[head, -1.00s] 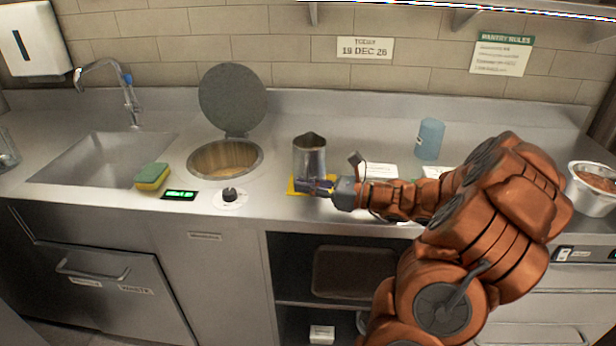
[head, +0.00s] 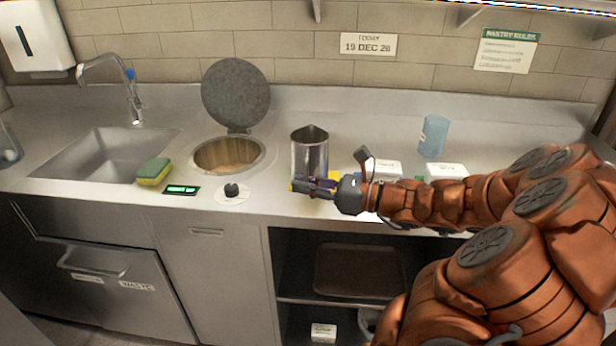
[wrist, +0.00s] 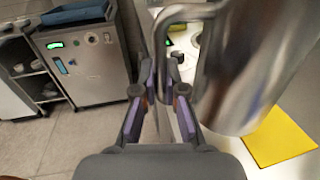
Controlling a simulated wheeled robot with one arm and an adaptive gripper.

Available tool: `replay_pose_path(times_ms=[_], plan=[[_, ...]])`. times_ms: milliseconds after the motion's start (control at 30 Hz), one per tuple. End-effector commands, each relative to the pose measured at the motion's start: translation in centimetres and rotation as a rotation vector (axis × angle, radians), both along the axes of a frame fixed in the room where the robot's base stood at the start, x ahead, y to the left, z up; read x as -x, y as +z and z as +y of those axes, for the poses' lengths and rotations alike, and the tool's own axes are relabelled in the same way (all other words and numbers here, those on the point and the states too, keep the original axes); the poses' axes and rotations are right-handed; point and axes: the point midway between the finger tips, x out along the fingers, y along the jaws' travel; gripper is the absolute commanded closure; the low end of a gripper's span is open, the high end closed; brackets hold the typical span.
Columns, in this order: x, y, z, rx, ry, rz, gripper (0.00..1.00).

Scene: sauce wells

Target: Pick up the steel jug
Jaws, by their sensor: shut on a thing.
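The steel jug (head: 309,155) stands upright at the front of the counter in the head view. It fills the upper right of the wrist view (wrist: 255,65), with its bent handle on the left. My gripper (head: 318,186) is at the jug's near side, shut on its handle; its fingers show in the wrist view (wrist: 160,100). A yellow mat (wrist: 280,138) lies below the jug, partly hidden in the head view. I cannot tell clearly whether the jug's base is off the mat.
A round well (head: 228,168) with its lid raised and a knob (head: 232,190) are to the left. A sponge (head: 154,171) lies by the sink (head: 105,155). White labelled boxes (head: 446,172) and a blue cup (head: 433,135) are to the right. Counter behind the jug is clear.

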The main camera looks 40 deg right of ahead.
Motion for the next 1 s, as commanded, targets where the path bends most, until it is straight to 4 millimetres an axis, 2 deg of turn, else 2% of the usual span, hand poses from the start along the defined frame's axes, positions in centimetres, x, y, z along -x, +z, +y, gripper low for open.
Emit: replay_pose_path(times_ms=[100, 367, 1000], plan=[[1.9, 0.2, 1.5, 0.001, -0.004, -0.002, 1.0], [4.8, 0.4, 4.2, 0.002, -0.003, 0.0, 1.0], [6.5, 0.7, 5.6, 0.002, -0.001, 0.0, 1.0]])
